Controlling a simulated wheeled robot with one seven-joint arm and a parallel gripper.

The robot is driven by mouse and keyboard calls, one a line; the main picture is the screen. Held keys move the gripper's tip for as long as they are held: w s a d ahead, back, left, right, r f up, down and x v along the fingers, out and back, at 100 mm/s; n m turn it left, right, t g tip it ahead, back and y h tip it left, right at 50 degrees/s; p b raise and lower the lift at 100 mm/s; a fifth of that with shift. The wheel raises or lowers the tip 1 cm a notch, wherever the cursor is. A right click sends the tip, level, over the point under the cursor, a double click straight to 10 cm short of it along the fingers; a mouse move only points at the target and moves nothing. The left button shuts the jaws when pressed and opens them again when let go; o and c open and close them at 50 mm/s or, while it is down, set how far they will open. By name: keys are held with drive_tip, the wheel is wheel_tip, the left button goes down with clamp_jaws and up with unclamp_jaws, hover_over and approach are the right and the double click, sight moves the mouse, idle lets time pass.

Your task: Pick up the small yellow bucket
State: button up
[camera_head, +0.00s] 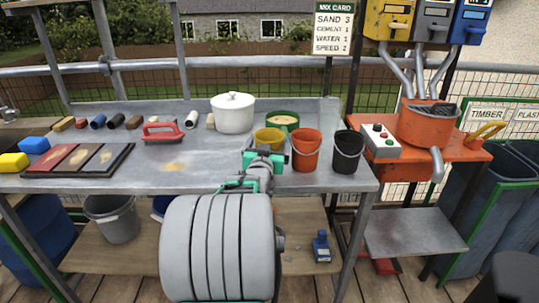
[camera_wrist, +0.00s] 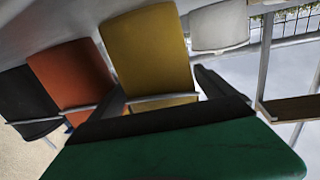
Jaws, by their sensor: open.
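The small yellow bucket (camera_head: 268,136) stands on the grey metal bench, between the white pot and the orange bucket. My gripper (camera_head: 263,155) is right in front of it in the head view and covers its lower part. In the wrist view the yellow bucket (camera_wrist: 150,55) fills the space ahead, with its wire handle across it. My gripper (camera_wrist: 163,88) is open, with one dark finger towards each side of the bucket. Whether the fingers touch it, I cannot tell.
An orange bucket (camera_head: 305,150) stands close to the right, then a black bucket (camera_head: 346,151). A white lidded pot (camera_head: 232,114) is behind left, and a green tub (camera_head: 283,121) behind. A red-handled float (camera_head: 163,133) lies further left on the bench (camera_head: 210,170).

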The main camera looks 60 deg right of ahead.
drive_tip(key=c, duration=1.1)
drive_tip(key=shift+c, duration=0.2)
